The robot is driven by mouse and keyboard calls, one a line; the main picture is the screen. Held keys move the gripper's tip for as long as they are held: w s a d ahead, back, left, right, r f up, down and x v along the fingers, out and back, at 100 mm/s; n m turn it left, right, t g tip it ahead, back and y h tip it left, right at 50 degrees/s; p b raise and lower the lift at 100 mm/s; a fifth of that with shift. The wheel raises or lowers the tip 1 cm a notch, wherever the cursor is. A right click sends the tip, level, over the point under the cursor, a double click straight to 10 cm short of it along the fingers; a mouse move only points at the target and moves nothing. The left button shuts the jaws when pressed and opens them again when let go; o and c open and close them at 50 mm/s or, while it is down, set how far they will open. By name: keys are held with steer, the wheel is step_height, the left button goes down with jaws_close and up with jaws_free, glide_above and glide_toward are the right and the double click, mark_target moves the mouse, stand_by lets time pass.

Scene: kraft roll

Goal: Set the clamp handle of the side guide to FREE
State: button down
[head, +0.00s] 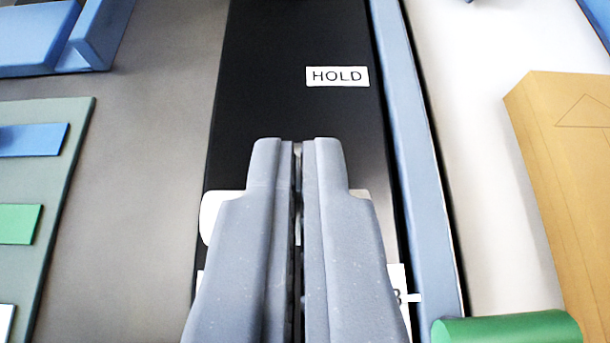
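My gripper (298,146) is in the lower middle of the head view, over a black plate (290,60). Its two fingers are close together with only a narrow gap between them. A small pale sliver shows in the gap; I cannot tell whether it is held or lies behind. A white rounded piece (209,215) shows to the left of the fingers, possibly part of the clamp handle; most of it is hidden behind them. A white label reading HOLD (337,76) is on the plate beyond the fingertips. No FREE label is readable.
A partly hidden white label (398,285) shows right of the fingers. A blue-grey rail (408,130) runs along the plate's right edge. Further right are a green cylinder (510,328) and a cardboard box (565,150). A green-grey panel with coloured strips (62,180) and a blue block (35,35) are left.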

steer(key=shift+s+a+f+g, duration=0.15)
steer(key=shift+s+f, duration=0.1)
steer(key=shift+f, duration=0.3)
steer(key=shift+s+f+g, duration=0.15)
steer(key=shift+s+f, duration=0.1)
steer(key=shift+f, duration=0.25)
steer(key=w+r, duration=0.1)
steer(key=r+p, duration=0.1)
steer(key=r, duration=0.1)
steer(key=w+r, duration=0.1)
steer(key=r, duration=0.1)
steer(key=shift+w, duration=0.3)
steer(key=s+r+p, duration=0.1)
steer(key=s+r, duration=0.1)
steer(key=s, duration=0.7)
steer(key=shift+s, duration=0.25)
steer(key=shift+r, duration=0.1)
